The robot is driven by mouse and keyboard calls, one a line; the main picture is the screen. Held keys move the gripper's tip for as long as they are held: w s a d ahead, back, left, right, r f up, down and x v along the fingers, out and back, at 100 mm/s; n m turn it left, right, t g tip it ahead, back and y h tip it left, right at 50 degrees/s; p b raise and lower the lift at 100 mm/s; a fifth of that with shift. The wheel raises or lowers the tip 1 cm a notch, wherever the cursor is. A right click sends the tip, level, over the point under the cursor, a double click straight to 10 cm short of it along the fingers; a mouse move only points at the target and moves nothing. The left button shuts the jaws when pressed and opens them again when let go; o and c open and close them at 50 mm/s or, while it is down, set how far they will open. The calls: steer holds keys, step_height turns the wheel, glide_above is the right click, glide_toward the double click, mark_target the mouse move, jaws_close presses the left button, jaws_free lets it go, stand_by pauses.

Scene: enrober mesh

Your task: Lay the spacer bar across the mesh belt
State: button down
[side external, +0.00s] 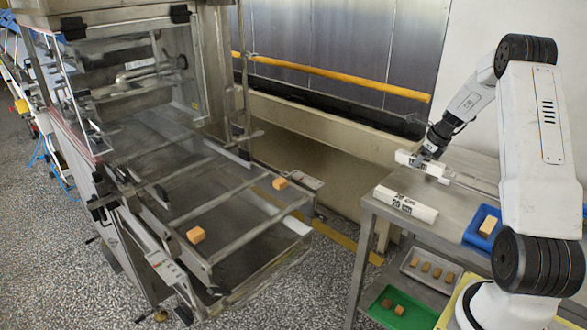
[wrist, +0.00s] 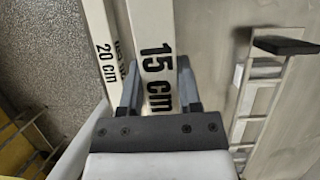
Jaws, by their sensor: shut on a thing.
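My gripper (side external: 430,160) is shut on a white spacer bar (side external: 405,158) at the back of the steel table. In the wrist view my gripper (wrist: 158,78) has its grey fingers on both sides of this bar (wrist: 150,22), which is marked "15 cm". A second white bar (side external: 405,204), marked "20 cm", lies nearer the table's front left edge. It also shows in the wrist view (wrist: 97,30), left of the held bar. The mesh belt (side external: 235,215) is to the left, across a gap. I cannot tell whether the held bar touches the table.
Two orange-brown pieces (side external: 279,183) (side external: 195,234) sit on the belt. The steel table (side external: 455,222) carries a blue tray (side external: 478,236) at right. A grey tray (side external: 428,284) and a green tray (side external: 376,311) are lower down. A yellow rail (side external: 330,77) runs along the wall.

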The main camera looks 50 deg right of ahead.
steer(key=w+a+r+n+y, duration=0.1)
steer(key=w+a+r+n, duration=0.2)
steer(key=a, duration=0.4)
steer(key=w+a+r+n+g+y, duration=0.1)
steer(key=w+a+n, duration=0.2)
steer(key=w+a, duration=0.4)
steer(key=w+a+r+n+y, duration=0.1)
steer(key=w+a+r+n, duration=0.15)
steer(key=a, duration=0.55)
steer(key=a+r+n+g+y, duration=0.15)
steer(key=a+n, duration=0.35)
steer(key=a, duration=0.7)
steer(key=a+r+n+g, duration=0.2)
steer(key=a+r+n, duration=0.15)
steer(key=a, duration=0.95)
steer(key=shift+n, duration=0.3)
steer(key=w+f, duration=0.3)
steer(key=w, duration=0.1)
steer(key=w+f, duration=0.3)
steer(key=w, duration=0.1)
steer(key=w+f, duration=0.3)
steer(key=w, duration=0.1)
steer(key=shift+w+f, duration=0.1)
steer(key=shift+w, duration=0.15)
steer(key=shift+w+a+f, duration=0.1)
steer(key=shift+w+f, duration=0.3)
